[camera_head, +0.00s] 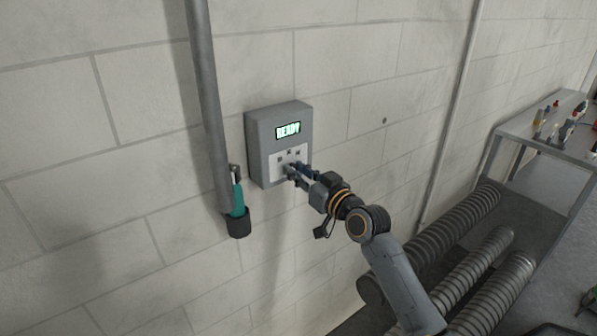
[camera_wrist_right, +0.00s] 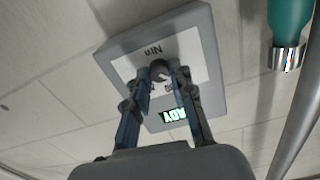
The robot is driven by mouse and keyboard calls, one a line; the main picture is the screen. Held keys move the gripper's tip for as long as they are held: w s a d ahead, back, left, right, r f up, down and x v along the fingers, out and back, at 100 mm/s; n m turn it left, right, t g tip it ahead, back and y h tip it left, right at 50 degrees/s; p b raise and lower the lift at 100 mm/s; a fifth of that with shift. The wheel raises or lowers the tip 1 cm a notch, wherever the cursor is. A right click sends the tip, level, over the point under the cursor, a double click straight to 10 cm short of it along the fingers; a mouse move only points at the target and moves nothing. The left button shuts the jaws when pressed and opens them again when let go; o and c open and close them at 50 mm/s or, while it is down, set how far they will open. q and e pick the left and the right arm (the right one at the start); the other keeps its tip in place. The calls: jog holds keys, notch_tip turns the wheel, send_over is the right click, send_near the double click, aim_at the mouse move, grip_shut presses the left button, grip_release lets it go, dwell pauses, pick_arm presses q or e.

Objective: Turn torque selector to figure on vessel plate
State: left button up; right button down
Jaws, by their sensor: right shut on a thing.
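A grey control box (camera_head: 263,140) is fixed to the block wall, with a lit display (camera_head: 288,131) reading READY above a white panel (camera_head: 281,158) with small dark marks. In the right wrist view the white panel (camera_wrist_right: 188,45) appears upside down, with "Nm" on it and a round dark knob (camera_wrist_right: 159,67), the torque selector. My right gripper (camera_head: 291,172) is at the panel's lower part. In the right wrist view its fingertips (camera_wrist_right: 162,72) are shut on the knob from both sides. The knob's setting is hidden. No vessel plate can be made out. My left gripper is out of view.
A teal tool (camera_head: 237,198) sits in a dark holder (camera_head: 238,222) left of the box, beside a vertical pipe (camera_head: 207,100). Ribbed cylinders (camera_head: 445,230) lie at the lower right, near a metal table (camera_head: 545,140) with small items.

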jog(key=m+p, duration=0.1)
jog(key=m, duration=0.3)
jog(key=m+p, duration=0.1)
jog(key=m, duration=0.3)
jog(key=shift+m, duration=0.4)
jog(key=m+p, duration=0.2)
jog(key=m, duration=0.2)
jog(key=shift+f+m+p, duration=0.1)
jog(key=shift+m+p, duration=0.55)
jog(key=shift+m, duration=1.35)
jog(key=c, duration=1.1)
grip_release()
jog(key=shift+d, duration=0.1)
jog(key=shift+c, duration=0.2)
